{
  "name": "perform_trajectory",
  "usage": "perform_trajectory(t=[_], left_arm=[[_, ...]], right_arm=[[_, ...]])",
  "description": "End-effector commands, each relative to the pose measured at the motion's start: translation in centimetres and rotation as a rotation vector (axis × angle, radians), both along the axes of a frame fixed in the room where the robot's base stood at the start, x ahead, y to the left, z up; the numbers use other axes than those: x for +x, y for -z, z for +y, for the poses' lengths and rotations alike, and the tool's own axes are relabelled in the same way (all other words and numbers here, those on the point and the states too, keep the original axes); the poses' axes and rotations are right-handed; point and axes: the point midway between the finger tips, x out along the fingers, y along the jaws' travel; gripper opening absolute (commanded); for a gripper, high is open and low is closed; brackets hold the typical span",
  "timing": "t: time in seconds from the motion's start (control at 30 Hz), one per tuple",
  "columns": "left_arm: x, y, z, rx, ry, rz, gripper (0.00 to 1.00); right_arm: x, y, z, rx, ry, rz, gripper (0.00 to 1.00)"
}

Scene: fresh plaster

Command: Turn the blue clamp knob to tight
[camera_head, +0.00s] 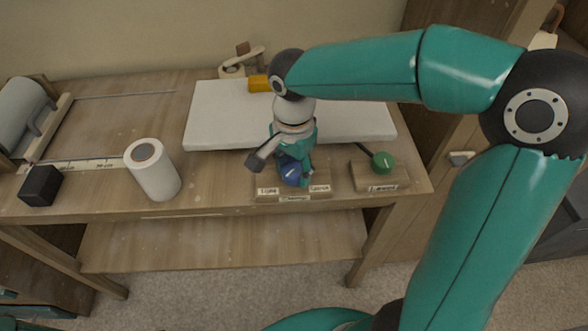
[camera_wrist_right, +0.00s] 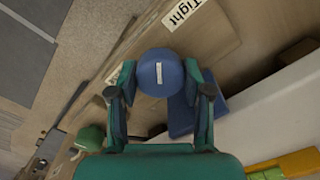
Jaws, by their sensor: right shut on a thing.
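The blue clamp knob (camera_head: 291,174) sits on a wooden block near the front edge of the bench. It is round with a white pointer line, and shows in the right wrist view (camera_wrist_right: 160,76). In that view the white line runs roughly up and down the picture. My right gripper (camera_head: 284,165) reaches down from above and is shut on the knob, a finger on each side. The "Tight" label (camera_head: 268,191) is at the left of the block and also shows in the right wrist view (camera_wrist_right: 182,13). A second label (camera_head: 319,188) is at the right. My left gripper is not in view.
A green knob (camera_head: 383,161) on its own block (camera_head: 378,178) stands to the right. A white slab (camera_head: 218,112) lies behind. A white roll (camera_head: 153,172) and a black block (camera_head: 40,186) stand at left. A yellow-orange object (camera_head: 259,84) lies at the back.

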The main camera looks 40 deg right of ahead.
Motion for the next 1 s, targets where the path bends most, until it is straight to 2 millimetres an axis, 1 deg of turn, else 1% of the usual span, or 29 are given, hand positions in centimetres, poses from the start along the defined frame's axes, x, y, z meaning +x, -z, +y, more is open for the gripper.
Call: perform_trajectory(t=[0.2, 0.6, 0.63, 0.67, 0.7, 1.0], left_arm=[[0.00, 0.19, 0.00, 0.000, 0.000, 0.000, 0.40], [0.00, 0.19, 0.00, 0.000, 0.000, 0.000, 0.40], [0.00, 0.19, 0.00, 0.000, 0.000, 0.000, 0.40], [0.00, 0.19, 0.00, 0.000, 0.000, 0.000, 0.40], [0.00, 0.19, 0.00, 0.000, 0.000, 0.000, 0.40], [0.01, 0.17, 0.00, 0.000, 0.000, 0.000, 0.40]], right_arm=[[0.11, -0.10, 0.01, 0.000, 0.049, -0.005, 0.14], [0.13, -0.13, 0.01, 0.002, 0.058, -0.006, 0.14], [0.13, -0.13, 0.01, 0.002, 0.058, -0.006, 0.51], [0.13, -0.13, 0.01, 0.002, 0.057, -0.006, 0.56], [0.13, -0.13, 0.01, 0.001, 0.057, -0.005, 0.59], [0.05, -0.12, -0.01, 0.000, 0.055, -0.002, 0.59]])
